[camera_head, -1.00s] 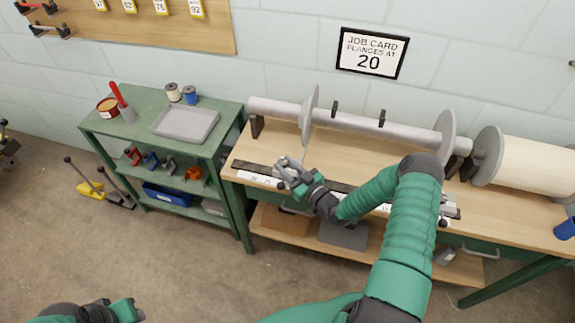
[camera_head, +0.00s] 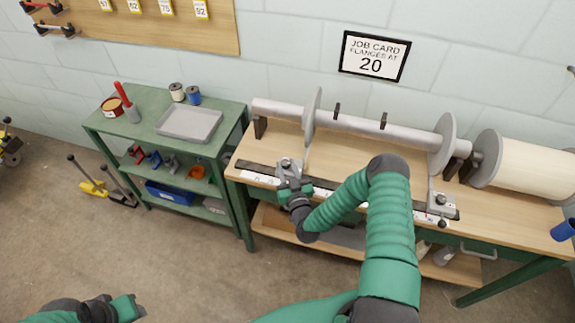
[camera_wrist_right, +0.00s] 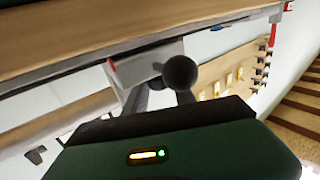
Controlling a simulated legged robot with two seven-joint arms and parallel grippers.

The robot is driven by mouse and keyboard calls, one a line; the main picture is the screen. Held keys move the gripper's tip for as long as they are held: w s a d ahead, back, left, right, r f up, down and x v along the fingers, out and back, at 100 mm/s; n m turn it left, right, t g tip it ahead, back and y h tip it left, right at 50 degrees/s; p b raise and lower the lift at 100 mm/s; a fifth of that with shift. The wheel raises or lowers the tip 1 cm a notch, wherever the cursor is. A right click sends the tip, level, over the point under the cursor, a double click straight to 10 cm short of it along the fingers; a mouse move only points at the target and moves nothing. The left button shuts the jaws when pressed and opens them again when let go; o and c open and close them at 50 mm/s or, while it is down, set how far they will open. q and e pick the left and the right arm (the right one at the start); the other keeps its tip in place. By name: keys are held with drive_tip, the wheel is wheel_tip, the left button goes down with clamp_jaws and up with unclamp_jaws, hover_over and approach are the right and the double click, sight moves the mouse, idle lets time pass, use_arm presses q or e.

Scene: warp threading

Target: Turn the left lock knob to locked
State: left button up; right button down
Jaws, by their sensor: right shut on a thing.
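The left lock (camera_head: 290,164), a grey block on the rail at the bench's front edge, is partly hidden by my right gripper (camera_head: 288,180). In the right wrist view its dark round lock knob (camera_wrist_right: 181,72) stands at my grey fingertips, beside a pale block (camera_wrist_right: 135,75) with a red mark. My right gripper is shut on the knob; the exact finger contact is partly hidden. The left flange (camera_head: 312,115) stands upright on the grey beam behind. My left gripper (camera_head: 128,309) is low at the left, away from the bench, and its opening is unclear.
A second lock (camera_head: 440,203) with a dark knob (camera_head: 442,224) sits at the rail's right end, below the right flange (camera_head: 440,140). A green shelf (camera_head: 232,112) with a grey tray (camera_head: 190,122) stands left. The job card (camera_head: 374,56) reads 20.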

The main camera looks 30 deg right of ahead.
drive_tip(key=m+h, duration=0.1)
drive_tip(key=m+g+h, duration=0.1)
drive_tip(key=shift+w+a+r+h, duration=0.15)
drive_tip(key=shift+h, duration=0.25)
drive_tip(key=shift+w+a+m+g+h, duration=0.1)
drive_tip(key=shift+m+g+h, duration=0.8)
drive_tip(key=shift+h, duration=0.3)
drive_tip(key=m+g+h, duration=0.2)
drive_tip(key=g+h, duration=0.1)
drive_tip(key=shift+w+a+m, duration=0.1)
drive_tip(key=shift+a+m, duration=0.05)
drive_tip(key=shift+m, duration=0.25)
drive_tip(key=m+g+h+b, duration=0.2)
drive_tip(key=g, duration=0.1)
drive_tip(key=m+g+b, duration=0.1)
drive_tip(key=shift+w+a+f+g+h, duration=0.1)
drive_tip(key=shift+w+f+g+h, duration=0.1)
drive_tip(key=shift+f+g+h, duration=0.15)
drive_tip(key=shift+w+r+m+g+h+b, duration=0.1)
drive_tip(key=shift+m+g+h+b, duration=0.3)
drive_tip(key=shift+m+g+b, duration=0.65)
drive_tip(key=shift+w+r+m+g+h+b, duration=0.1)
drive_tip(key=shift+m+g+h+b, duration=0.3)
drive_tip(key=shift+m+g, duration=0.7)
drive_tip(key=shift+s+n+g, duration=0.1)
drive_tip(key=shift+n+g, duration=0.2)
drive_tip(key=shift+n, duration=0.05)
drive_tip(key=c, duration=1)
unclamp_jaws()
drive_tip(key=shift+c, duration=0.2)
